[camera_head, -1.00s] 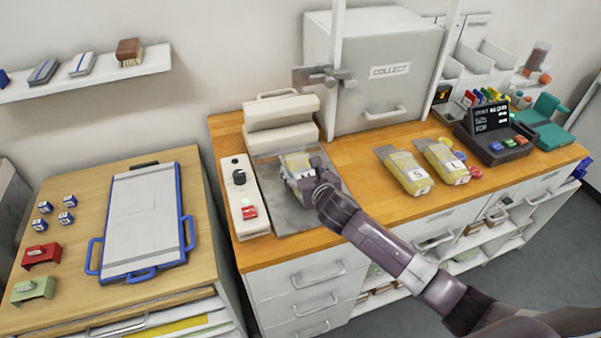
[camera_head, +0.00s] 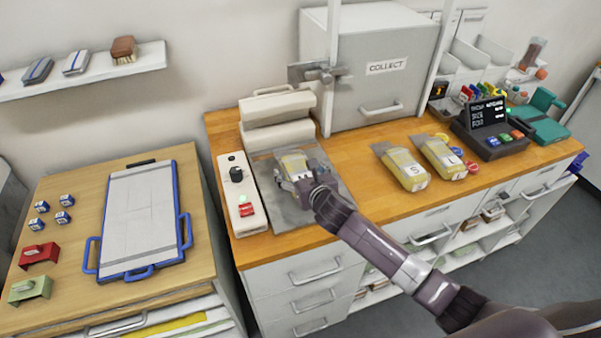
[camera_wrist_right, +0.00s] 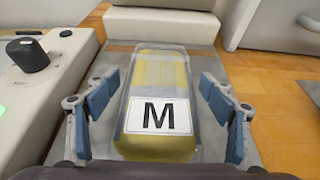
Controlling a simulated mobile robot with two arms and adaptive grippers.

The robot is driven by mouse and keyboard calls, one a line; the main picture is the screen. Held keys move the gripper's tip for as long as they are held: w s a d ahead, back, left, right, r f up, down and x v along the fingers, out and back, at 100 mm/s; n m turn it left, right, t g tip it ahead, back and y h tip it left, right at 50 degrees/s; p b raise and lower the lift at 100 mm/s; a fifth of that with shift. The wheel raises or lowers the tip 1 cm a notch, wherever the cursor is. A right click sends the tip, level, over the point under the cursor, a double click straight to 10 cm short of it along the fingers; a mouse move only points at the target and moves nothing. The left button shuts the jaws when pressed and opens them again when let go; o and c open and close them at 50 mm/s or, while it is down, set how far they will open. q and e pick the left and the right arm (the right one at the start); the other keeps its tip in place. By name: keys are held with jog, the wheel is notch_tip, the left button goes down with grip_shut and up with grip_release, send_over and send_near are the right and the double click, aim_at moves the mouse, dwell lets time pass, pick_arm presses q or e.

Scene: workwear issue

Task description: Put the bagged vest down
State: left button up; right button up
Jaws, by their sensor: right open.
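A bagged yellow vest marked M (camera_wrist_right: 157,90) lies on the grey metal plate (camera_head: 268,190) of the sealer on the wooden counter. It also shows in the head view (camera_head: 293,164), partly hidden by my gripper. My right gripper (camera_head: 292,180) is at the near end of the bag. In the wrist view my right gripper's (camera_wrist_right: 158,105) blue-padded fingers stand open on both sides of the bag, with a gap visible at each side. My left gripper is not in view.
Two bagged vests, marked S (camera_head: 405,168) and L (camera_head: 440,157), lie to the right on the counter. A control strip (camera_head: 241,192) borders the plate on the left. A grey COLLECT cabinet (camera_head: 375,85) stands behind. Bare counter lies right of the plate.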

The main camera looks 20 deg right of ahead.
jog(key=b+v, duration=0.1)
jog(key=v, duration=1.1)
